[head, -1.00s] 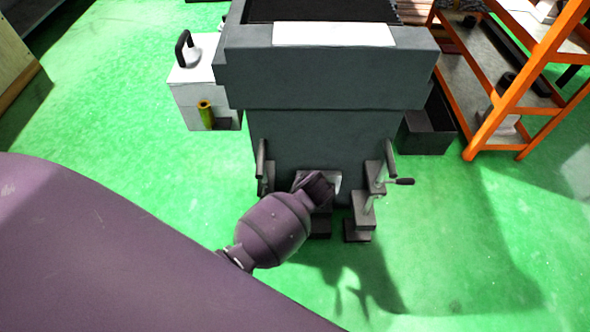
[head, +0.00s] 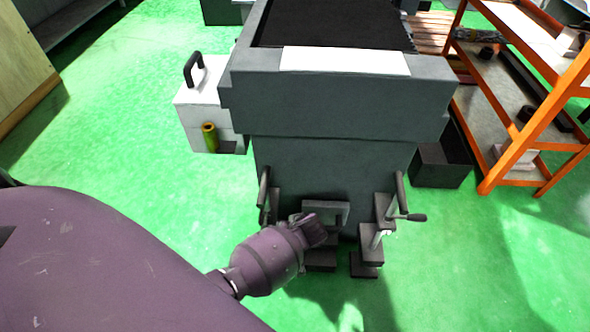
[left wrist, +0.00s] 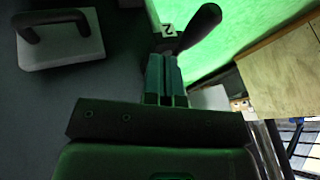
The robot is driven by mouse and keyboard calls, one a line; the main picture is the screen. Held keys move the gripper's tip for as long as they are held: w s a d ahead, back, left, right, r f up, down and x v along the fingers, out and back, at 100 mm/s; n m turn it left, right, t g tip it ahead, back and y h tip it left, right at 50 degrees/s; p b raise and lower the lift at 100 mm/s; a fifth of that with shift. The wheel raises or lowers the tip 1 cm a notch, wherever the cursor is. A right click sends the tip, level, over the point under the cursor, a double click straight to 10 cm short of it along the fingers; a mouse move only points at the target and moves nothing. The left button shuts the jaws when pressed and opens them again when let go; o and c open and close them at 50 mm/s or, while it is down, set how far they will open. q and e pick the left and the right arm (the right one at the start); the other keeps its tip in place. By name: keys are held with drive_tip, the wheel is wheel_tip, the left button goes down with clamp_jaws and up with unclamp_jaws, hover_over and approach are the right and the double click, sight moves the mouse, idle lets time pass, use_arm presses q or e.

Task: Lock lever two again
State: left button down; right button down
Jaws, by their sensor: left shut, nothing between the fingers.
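In the left wrist view, a lever with a dark rounded grip (left wrist: 203,27) stands beside a white label reading 2 (left wrist: 168,30). The grip slants up to the right. My left gripper (left wrist: 166,62) is shut and empty, with its fingertips just below the lever's base; I cannot tell whether they touch. In the head view, my left gripper (head: 316,230) is low at the machine front, between the left lever (head: 263,188) and the right lever (head: 402,195). The number is not readable there. My right gripper is out of view.
The grey machine (head: 335,155) has a plate with a handle (left wrist: 60,38) on its front. Dark step-like blocks (head: 365,262) sit low there. A white box (head: 190,103) stands left and an orange rack (head: 520,140) right. Green floor is open in front.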

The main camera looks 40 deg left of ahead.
use_arm(q)
drive_tip(key=shift+s+a+f+b, duration=0.15)
drive_tip(key=shift+s+a+f, duration=0.15)
drive_tip(key=shift+a+f, duration=0.35)
drive_tip(key=shift+s+a+f+b, duration=0.15)
drive_tip(key=shift+s+a+f, duration=0.15)
drive_tip(key=shift+a, duration=0.5)
drive_tip(key=shift+s+a+f+b, duration=0.15)
drive_tip(key=shift+s+a+f, duration=0.1)
drive_tip(key=shift+a+f, duration=0.4)
drive_tip(key=shift+a+r, duration=0.1)
